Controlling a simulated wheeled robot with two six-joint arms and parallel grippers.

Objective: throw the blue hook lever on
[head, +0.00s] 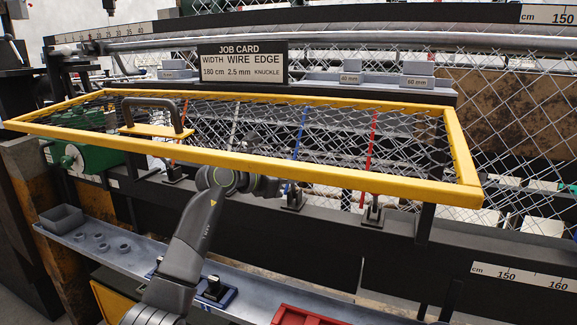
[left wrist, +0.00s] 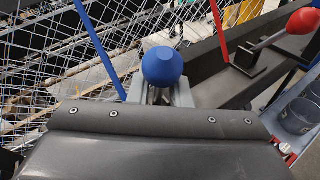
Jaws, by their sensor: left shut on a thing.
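In the left wrist view a round blue knob (left wrist: 165,67) sits between the two grey fingers of my left gripper (left wrist: 160,92), which is shut on it. A blue rod (left wrist: 97,45) of the blue hook lever rises at the left in that view. In the head view the blue rod (head: 300,130) stands upright behind the yellow-framed mesh guard (head: 250,158). My left gripper (head: 279,187) is just below the guard's front bar, by the foot of the blue rod; its fingertips and the knob are hard to make out there. My right gripper is not in view.
A red lever (head: 372,140) stands to the right of the blue one; its red knob (left wrist: 303,20) shows in the left wrist view. The guard's front bar lies close above my left wrist. A grey shelf (head: 135,262) runs below, with a red tray (head: 305,316).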

